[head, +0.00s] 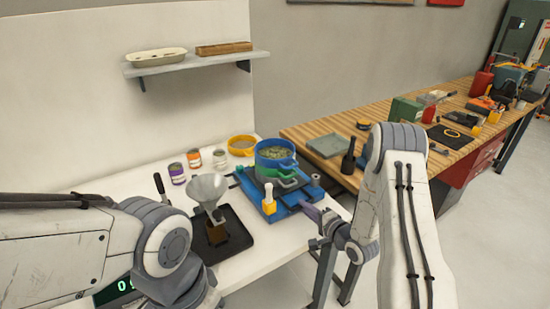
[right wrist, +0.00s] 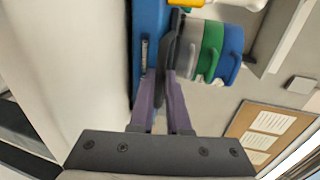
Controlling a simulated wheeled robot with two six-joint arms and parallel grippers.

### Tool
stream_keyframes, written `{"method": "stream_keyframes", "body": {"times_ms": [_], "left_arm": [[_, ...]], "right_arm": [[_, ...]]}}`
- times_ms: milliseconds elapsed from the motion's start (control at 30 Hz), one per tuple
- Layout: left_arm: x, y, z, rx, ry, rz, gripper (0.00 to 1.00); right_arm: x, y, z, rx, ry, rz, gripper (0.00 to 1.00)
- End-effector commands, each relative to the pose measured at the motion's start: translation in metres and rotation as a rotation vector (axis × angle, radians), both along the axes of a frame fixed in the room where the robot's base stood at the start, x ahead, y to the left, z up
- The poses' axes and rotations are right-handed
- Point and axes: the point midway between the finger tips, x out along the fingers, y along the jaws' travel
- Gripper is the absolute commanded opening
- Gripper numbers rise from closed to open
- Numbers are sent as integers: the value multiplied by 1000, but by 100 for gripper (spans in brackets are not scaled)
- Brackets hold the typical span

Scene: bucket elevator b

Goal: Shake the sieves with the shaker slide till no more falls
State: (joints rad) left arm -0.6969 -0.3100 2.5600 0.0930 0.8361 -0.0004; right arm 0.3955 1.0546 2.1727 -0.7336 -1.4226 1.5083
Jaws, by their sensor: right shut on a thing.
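The sieve stack stands on the blue shaker (head: 290,208) in the head view. The blue sieve (head: 275,150) is on top with greenish grains inside, and the green sieve (head: 290,183) is below it. The right wrist view shows the blue sieve (right wrist: 231,55), green sieve (right wrist: 211,48) and a grey pan (right wrist: 188,48) stacked sideways in the picture. My right gripper (head: 313,213) has purple fingers at the shaker's front right end. It is shut on the shaker slide's dark handle, mostly hidden between the fingers. My left arm shows, but its gripper is out of sight.
A yellow sieve (head: 243,146) sits behind the stack. Several small jars (head: 194,158) stand left of it. A metal funnel (head: 208,192) stands over a dark tray (head: 238,240) at front left. A wooden workbench (head: 330,130) lies to the right.

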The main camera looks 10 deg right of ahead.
Motion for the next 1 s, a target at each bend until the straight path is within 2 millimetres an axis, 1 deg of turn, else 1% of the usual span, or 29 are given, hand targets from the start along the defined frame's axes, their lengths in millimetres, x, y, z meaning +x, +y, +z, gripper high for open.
{"method": "stream_keyframes", "body": {"times_ms": [267, 600, 700, 1000], "left_arm": [[0, 0, 0, 0, 0, 0, 50], [0, 0, 3, 0, 0, 0, 50], [0, 0, 3, 0, 0, 0, 50], [0, 0, 3, 0, 0, 0, 50]], "right_arm": [[-3, -1, -1, 0, 4, -1, 0], [-34, -13, -2, 2, 7, -4, 0], [-40, -15, -1, 1, 6, -2, 0], [-44, -16, -2, 0, 4, -1, 0]]}}
